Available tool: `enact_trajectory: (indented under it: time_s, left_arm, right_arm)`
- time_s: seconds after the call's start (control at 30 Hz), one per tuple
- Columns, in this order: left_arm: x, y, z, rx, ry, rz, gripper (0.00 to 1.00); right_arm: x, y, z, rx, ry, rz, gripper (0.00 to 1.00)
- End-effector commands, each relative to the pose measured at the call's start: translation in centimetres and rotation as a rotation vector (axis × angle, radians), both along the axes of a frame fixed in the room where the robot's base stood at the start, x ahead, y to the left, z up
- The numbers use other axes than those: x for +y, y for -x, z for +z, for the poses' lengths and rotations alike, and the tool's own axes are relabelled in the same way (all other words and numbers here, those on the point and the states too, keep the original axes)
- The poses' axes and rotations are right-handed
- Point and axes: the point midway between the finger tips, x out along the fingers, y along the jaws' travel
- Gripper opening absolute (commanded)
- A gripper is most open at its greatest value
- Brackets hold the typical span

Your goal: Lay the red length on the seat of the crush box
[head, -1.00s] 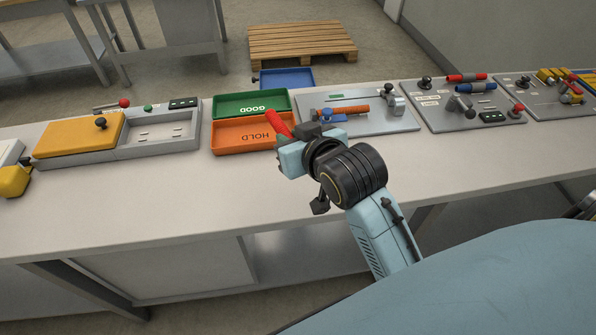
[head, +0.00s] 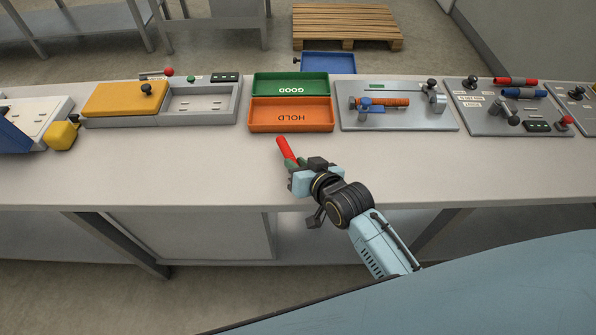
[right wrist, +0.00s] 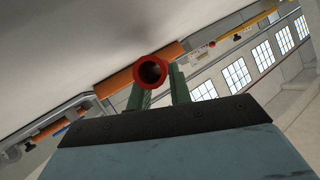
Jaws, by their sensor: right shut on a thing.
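My right gripper (head: 294,164) is shut on the red length (head: 286,150), a short red tube that sticks out tilted past the fingers. It is held over the bench in front of the orange HOLD tray (head: 260,116). In the right wrist view the red length (right wrist: 152,88) shows its hollow round end between the green fingers (right wrist: 158,92). The grey box (head: 160,118) with a yellow lid (head: 122,100), left of the trays, looks like the crush box. Its right part is an uncovered grey bed with small slots. My left gripper is not in view.
A green GOOD tray (head: 290,87) stands behind the orange one. Right of them is a grey plate (head: 430,122) with an orange tube (head: 390,102) and clamps. Farther right a grey board (head: 480,118) holds red and blue tubes. The bench top (head: 150,170) in front is clear.

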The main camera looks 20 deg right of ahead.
Motion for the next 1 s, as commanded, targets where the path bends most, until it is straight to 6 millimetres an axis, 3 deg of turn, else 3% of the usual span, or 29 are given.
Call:
enact_trajectory:
  time_s: [0.17, 0.57, 0.6, 0.67, 1.0]
  left_arm:
    - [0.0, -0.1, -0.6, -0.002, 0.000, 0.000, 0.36]
    - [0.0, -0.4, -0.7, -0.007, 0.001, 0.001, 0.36]
    - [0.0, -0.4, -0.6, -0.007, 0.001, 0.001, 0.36]
    - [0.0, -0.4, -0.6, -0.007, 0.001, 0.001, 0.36]
    - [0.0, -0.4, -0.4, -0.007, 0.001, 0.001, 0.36]
  right_arm:
    - [0.0, 0.0, -2.5, 0.002, 0.002, 0.000, 0.00]
    - [0.0, 0.0, -2.9, 0.001, 0.001, 0.001, 0.00]
    - [0.0, 0.0, -2.9, 0.001, 0.001, 0.001, 0.23]
    - [0.0, 0.0, -2.9, 0.001, 0.001, 0.001, 0.29]
    - [-0.1, 0.2, -2.5, 0.004, 0.004, 0.000, 0.29]
